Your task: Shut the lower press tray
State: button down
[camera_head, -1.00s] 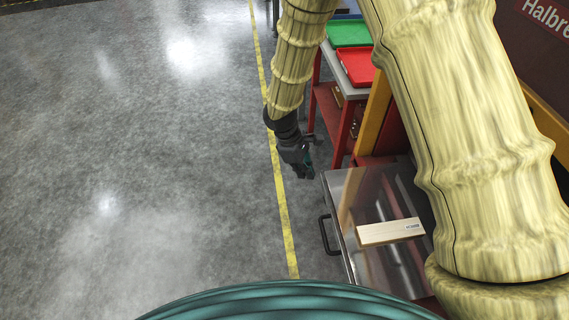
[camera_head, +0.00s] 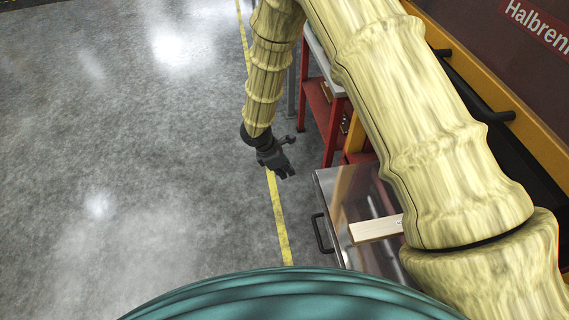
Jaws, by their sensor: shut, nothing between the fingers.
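The lower press tray (camera_head: 333,190) is a shiny metal slab sticking out from the press, with a dark bar handle (camera_head: 320,234) on its left edge. A pale wooden block (camera_head: 374,230) lies on top of it. My arm covers the tray's right part. My gripper (camera_head: 286,172) is shut and empty, hanging above the floor near the yellow line. In the picture it is up and left of the tray's far corner, apart from both tray and handle.
A red-framed stand (camera_head: 325,110) is beyond the tray, partly behind my arm. The dark press body (camera_head: 480,30) with a yellow frame is at right. The concrete floor (camera_head: 130,170) to the left is clear, crossed by a yellow line (camera_head: 278,215).

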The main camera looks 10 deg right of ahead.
jog(key=d+f+p, duration=0.2)
jog(key=d+f, duration=0.1)
jog(key=d, duration=0.2)
jog(key=shift+d+f+p, duration=0.15)
jog(key=shift+p, duration=0.2)
jog(key=shift+w, duration=0.1)
jog(key=d, duration=0.9)
jog(key=d+b, duration=0.1)
jog(key=d, duration=0.8)
jog(key=w+d+b, duration=0.1)
jog(key=d, duration=0.9)
jog(key=shift+d, duration=0.2)
jog(key=shift+d, duration=0.1)
